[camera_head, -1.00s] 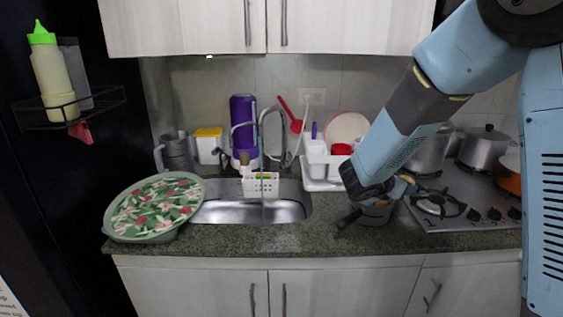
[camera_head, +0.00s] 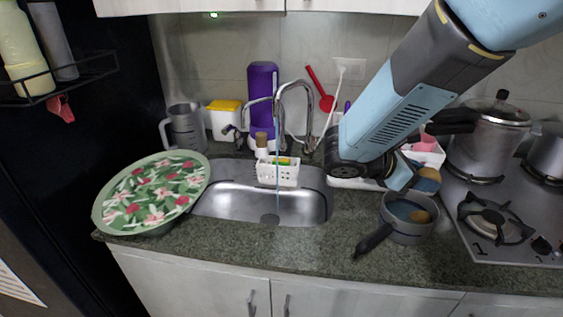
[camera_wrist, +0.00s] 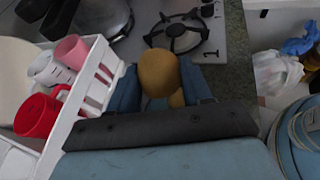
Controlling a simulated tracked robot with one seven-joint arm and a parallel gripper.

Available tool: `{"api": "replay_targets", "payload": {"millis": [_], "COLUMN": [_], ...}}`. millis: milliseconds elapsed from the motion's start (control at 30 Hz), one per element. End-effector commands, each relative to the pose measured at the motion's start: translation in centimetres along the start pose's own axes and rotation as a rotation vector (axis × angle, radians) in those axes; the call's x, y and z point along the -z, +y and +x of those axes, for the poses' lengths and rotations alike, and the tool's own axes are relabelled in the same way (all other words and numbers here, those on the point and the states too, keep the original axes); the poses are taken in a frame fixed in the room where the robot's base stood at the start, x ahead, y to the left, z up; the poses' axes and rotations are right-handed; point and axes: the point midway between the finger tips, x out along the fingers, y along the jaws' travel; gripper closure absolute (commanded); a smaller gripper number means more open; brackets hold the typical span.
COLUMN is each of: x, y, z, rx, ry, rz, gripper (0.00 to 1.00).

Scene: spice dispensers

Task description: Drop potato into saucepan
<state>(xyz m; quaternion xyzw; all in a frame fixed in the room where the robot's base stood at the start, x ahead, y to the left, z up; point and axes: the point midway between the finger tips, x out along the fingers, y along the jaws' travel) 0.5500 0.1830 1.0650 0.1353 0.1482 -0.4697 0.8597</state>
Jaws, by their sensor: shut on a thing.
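My gripper (camera_head: 424,179) is shut on a tan potato (camera_head: 429,173) and holds it just above and behind the saucepan. The potato also shows between my blue fingers in the wrist view (camera_wrist: 158,72). The grey saucepan (camera_head: 408,234) stands on the counter with its dark handle pointing to the front left. A second brown, rounded thing (camera_head: 420,216) like a potato shows inside the saucepan. Part of a similar thing (camera_wrist: 177,98) shows beyond the held potato in the wrist view. My arm hides part of the area behind the saucepan.
The stove (camera_head: 520,250) with a burner and pots is to the saucepan's right. The white dish rack (camera_head: 350,183) is behind it and partly hidden by my arm. The sink (camera_head: 240,205) and a green floral tray (camera_head: 155,190) are to the left. Counter in front of the saucepan is clear.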

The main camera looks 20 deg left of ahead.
Motion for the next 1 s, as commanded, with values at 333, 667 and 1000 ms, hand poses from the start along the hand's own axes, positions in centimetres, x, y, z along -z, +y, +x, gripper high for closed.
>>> {"api": "replay_targets", "payload": {"millis": [333, 667, 1000], "x": [3.1, 4.5, 4.6], "y": [-0.4, -0.6, -0.6], "z": [1.9, 2.6, 2.6], "rx": [0.011, 0.011, 0.011], "ry": [-0.002, -0.001, -0.001], "rz": [0.001, 0.004, 0.004], "gripper": [0.83, 0.83, 0.43]}}
